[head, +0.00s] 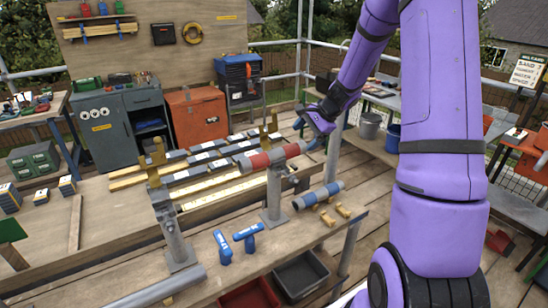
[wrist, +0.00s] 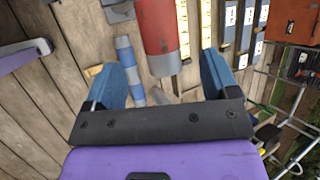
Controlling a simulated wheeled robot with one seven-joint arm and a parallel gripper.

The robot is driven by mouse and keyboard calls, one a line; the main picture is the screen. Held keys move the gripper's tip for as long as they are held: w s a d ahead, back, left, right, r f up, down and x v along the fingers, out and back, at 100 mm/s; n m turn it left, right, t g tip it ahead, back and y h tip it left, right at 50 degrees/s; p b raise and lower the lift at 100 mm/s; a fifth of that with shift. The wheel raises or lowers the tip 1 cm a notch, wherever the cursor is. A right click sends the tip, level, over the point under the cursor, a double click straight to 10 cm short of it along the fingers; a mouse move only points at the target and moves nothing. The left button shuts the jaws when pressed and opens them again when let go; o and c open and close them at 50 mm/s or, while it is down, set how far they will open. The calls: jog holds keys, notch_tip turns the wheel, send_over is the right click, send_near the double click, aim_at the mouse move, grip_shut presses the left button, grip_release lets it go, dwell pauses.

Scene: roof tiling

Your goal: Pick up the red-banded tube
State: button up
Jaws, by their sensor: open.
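The red-banded tube (head: 273,155), red with grey ends, lies roughly level on top of a grey post stand (head: 274,195) at the workbench. In the wrist view the red-banded tube (wrist: 158,28) points its grey end between my blue fingers. My gripper (head: 312,130) is at the tube's right end in the head view. In the wrist view my gripper (wrist: 163,66) has its fingers wide apart, with gaps on both sides of the tube and nothing held. Whether the tube's end is within finger depth is hard to tell.
A blue-banded tube (head: 319,195) lies lower on the bench, near wooden blocks. Another post (head: 172,230) with a yellow fork stands left. Two blue T-shaped tools (head: 246,236) lie at the front. Black and red bins (head: 300,275) sit below the bench edge.

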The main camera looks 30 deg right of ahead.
aim_at(295, 145)
jog(key=shift+d+x, duration=0.15)
jog(key=shift+x, duration=1.6)
jog(key=shift+d+x, duration=0.1)
jog(key=shift+x, duration=1.6)
jog(key=shift+f, duration=0.1)
jog(key=c, duration=1.3)
jog(key=shift+o, duration=0.2)
notch_tip(295, 145, up, 4)
jog(key=shift+f, duration=0.1)
jog(key=s+a+r, duration=0.1)
jog(key=s+a, duration=0.3)
jog(key=s, duration=1.1)
jog(key=shift+s+a, duration=0.2)
jog(key=shift+a, duration=0.05)
jog(key=shift+r, duration=0.1)
